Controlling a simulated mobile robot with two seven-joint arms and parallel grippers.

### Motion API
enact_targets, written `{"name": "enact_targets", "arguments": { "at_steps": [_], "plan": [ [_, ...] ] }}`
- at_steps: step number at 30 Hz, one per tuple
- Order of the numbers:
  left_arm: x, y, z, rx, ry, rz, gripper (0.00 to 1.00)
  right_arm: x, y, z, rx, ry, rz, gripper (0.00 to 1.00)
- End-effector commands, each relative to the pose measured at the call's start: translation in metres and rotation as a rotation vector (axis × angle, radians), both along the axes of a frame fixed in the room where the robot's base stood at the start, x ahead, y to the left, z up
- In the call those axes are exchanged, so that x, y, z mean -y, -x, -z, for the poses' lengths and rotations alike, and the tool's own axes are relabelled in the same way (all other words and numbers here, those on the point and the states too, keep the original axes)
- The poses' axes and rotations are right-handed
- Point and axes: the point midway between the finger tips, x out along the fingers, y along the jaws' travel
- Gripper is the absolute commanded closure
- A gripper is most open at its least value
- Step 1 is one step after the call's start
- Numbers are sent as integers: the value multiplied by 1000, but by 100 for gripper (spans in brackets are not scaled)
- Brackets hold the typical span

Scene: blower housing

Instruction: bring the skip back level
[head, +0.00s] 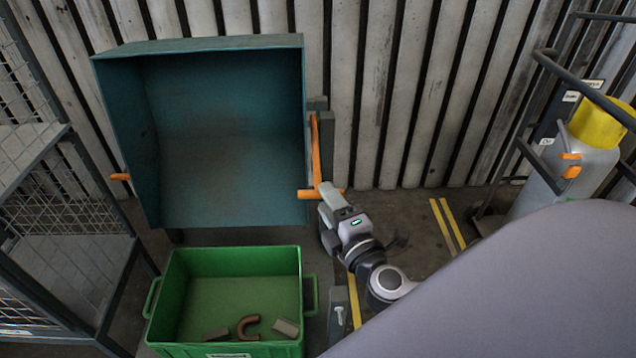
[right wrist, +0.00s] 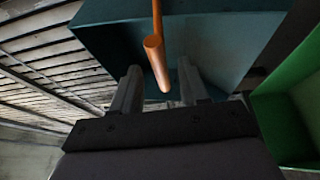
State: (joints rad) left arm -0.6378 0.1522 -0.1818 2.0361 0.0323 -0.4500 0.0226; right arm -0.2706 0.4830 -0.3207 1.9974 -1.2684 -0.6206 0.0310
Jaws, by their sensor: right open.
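The teal skip (head: 225,125) is tipped forward against the slatted wall. Its open side faces me and its inside looks empty. An orange lever (head: 316,150) with a crosswise grip stands at its right side. It also shows in the right wrist view (right wrist: 153,45). My right gripper (head: 327,192) is open at the lower end of the lever. In the right wrist view the orange grip shows between the two spread fingers (right wrist: 160,88); whether they touch it I cannot tell. My left gripper is not in view.
A green bin (head: 235,258) stands below the skip, with a U-shaped piece (head: 247,326) and two small blocks inside. A wire-mesh rack (head: 60,215) stands at the left. A grey cylinder with a yellow top (head: 590,155) stands in a frame at the right.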

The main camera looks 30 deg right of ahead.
Motion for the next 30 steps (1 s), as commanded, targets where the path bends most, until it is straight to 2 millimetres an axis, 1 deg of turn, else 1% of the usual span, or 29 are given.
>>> {"name": "enact_targets", "arguments": {
  "at_steps": [1,6,12,17,23,24,26,27,28,30],
  "plan": [
    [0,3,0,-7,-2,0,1,1,-8,-2,3,2,0,56],
    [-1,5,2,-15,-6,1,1,5,-29,-2,1,1,1,56],
    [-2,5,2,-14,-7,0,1,7,-45,-1,0,0,0,56],
    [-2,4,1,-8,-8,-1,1,8,-49,-1,-2,-1,0,56],
    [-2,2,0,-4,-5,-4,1,8,-49,-1,-2,-1,0,56],
    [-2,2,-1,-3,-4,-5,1,8,-49,-1,-2,-1,0,62],
    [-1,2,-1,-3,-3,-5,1,8,-49,-1,-2,-1,0,82],
    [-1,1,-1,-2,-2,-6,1,8,-49,-1,-2,-1,0,95],
    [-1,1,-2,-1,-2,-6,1,8,-49,-1,-2,-1,0,100],
    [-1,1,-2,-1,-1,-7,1,8,-49,-1,-2,-1,0,100]
  ]
}}
